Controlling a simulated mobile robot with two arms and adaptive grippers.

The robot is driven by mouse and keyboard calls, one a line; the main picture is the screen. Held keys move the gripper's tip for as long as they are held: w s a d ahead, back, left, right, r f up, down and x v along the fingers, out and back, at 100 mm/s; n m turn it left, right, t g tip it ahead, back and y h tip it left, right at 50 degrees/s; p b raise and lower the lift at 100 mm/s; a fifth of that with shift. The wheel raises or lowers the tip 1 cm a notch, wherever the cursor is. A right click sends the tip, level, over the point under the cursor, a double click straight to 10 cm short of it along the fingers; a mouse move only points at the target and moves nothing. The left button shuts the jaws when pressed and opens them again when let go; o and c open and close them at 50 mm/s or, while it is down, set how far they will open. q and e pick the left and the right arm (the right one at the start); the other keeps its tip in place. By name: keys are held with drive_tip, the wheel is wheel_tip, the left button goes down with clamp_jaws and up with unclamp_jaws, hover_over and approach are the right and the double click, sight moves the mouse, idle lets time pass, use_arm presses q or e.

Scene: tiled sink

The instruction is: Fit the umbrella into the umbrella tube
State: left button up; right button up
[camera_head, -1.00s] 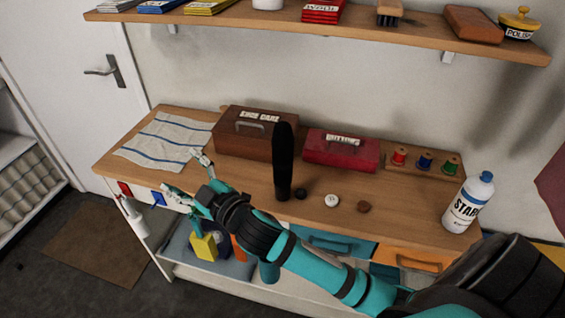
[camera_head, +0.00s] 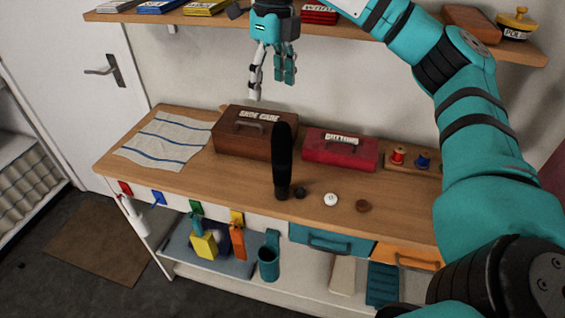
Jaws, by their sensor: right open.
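A black, long, narrow object that looks like the folded umbrella (camera_head: 282,165) stands upright on the wooden counter (camera_head: 235,178). A teal open-topped cup, which may be the umbrella tube (camera_head: 268,265), hangs on the counter's front, below and slightly left of the umbrella. My right gripper (camera_head: 271,82) is raised in front of the wall, fingers pointing down. It is open and empty, above the umbrella in the picture and apart from it. My left gripper is not in view.
A brown box (camera_head: 243,140), red box (camera_head: 340,150) and thread spools (camera_head: 398,156) stand behind. Buttons (camera_head: 330,199) lie right of the umbrella. A striped cloth (camera_head: 165,140) covers the left end. A shelf (camera_head: 200,17) crosses above. Drawers (camera_head: 333,241) are below.

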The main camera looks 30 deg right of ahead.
sight(282, 124)
drive_tip(key=shift+s+d+f+h+b, duration=0.2)
drive_tip(key=shift+d+f, duration=0.3)
drive_tip(key=shift+d, duration=0.05)
drive_tip(key=shift+s+d+f+h+b, duration=0.15)
drive_tip(key=shift+d+f+h, duration=0.05)
drive_tip(key=shift+d+f, duration=0.3)
wheel_tip(282, 124, down, 8)
drive_tip(key=p, duration=0.2)
drive_tip(key=shift+w+f+p, duration=0.1)
drive_tip(key=shift+f+p, duration=0.15)
drive_tip(key=shift+p, duration=0.05)
drive_tip(key=f, duration=0.1)
drive_tip(key=f+p, duration=0.1)
drive_tip(key=f, duration=0.1)
drive_tip(key=f+p, duration=0.1)
drive_tip(key=f, duration=0.1)
drive_tip(key=shift+w+d+f, duration=0.1)
drive_tip(key=shift+w+f, duration=0.05)
drive_tip(key=shift+w, duration=0.15)
drive_tip(key=shift+f, duration=0.25)
drive_tip(key=shift+r, duration=0.1)
clamp_jaws()
